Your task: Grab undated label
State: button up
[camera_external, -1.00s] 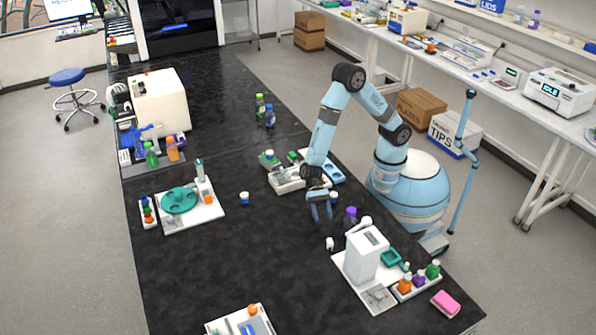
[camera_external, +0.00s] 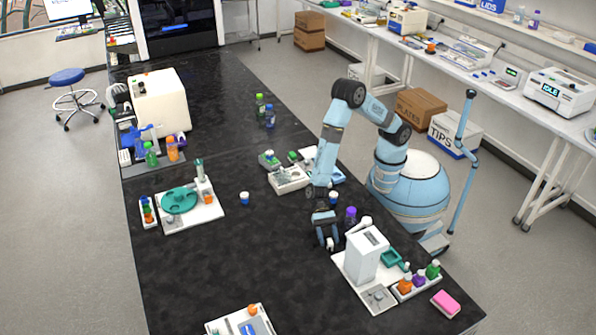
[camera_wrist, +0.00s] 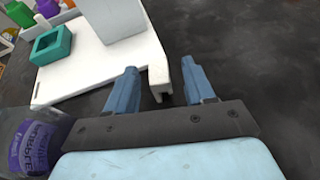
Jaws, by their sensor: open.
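My gripper (camera_external: 325,243) points down near the table, just left of the white dispenser station. Its two blue fingers are apart in the wrist view (camera_wrist: 160,68). A small white piece (camera_wrist: 159,82) shows between them, close to the corner of the station's white base; I cannot tell whether it touches the base or either finger. The piece is mostly hidden by the fingers in the external view. I can read no writing or date on it, so I cannot tell whether it is the undated label.
The white station base (camera_external: 378,298) carries a tall white block (camera_external: 366,258) and a teal tray (camera_external: 393,258). A purple-capped bottle (camera_external: 350,214) stands close behind my gripper; its purple label shows in the wrist view (camera_wrist: 35,146).

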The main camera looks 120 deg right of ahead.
aim_at(330, 241)
jog(key=x, duration=0.3)
jog(key=shift+a, duration=0.3)
grip_shut()
jog(key=shift+r, duration=0.1)
